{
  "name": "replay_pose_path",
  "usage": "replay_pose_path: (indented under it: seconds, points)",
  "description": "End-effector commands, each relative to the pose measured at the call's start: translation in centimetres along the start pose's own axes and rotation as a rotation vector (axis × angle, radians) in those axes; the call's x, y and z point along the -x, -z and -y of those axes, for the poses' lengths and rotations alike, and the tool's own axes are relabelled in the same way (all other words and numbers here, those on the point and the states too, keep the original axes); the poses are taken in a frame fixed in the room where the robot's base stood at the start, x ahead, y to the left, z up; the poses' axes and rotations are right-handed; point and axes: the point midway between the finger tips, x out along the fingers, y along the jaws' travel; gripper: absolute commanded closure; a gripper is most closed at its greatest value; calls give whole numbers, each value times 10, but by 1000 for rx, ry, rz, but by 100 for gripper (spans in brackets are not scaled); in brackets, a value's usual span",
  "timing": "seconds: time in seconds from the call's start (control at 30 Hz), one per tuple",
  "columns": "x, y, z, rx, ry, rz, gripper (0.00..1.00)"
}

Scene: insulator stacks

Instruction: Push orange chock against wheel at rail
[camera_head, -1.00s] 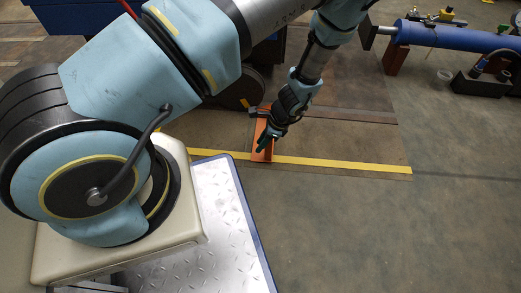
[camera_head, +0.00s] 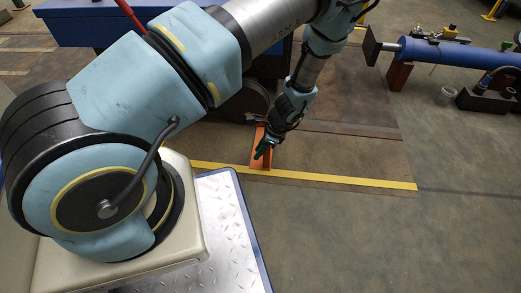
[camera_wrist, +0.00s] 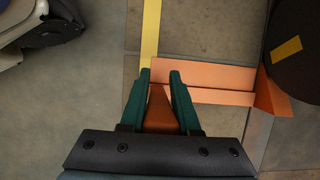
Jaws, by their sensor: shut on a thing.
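The orange chock (camera_head: 258,150) lies on the floor at the yellow line. In the wrist view its long orange plate (camera_wrist: 215,75) runs right to a wedge-shaped end (camera_wrist: 271,96). The dark wheel (camera_wrist: 300,40), with a yellow mark, is at the upper right there. The wedge end meets the wheel's edge in that picture; I cannot tell whether they touch. My gripper (camera_wrist: 160,75), with teal fingers, is shut on the chock's upright orange grip (camera_wrist: 160,110). It also shows in the head view (camera_head: 264,150), where the arm hides part of the wheel (camera_head: 240,103).
The yellow floor line (camera_head: 340,181) crosses in front of the chock. A dark rail strip (camera_head: 350,131) runs behind it. A blue cylinder (camera_head: 455,55) on supports stands at the upper right. Open floor (camera_head: 400,240) lies at the lower right.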

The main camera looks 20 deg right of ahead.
Motion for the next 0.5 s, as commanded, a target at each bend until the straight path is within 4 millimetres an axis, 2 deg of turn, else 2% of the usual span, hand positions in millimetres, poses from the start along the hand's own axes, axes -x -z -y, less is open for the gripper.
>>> replay_pose_path:
  seconds: [0.5]
  points:
    - [-1,-6,1,2,1,0,100]
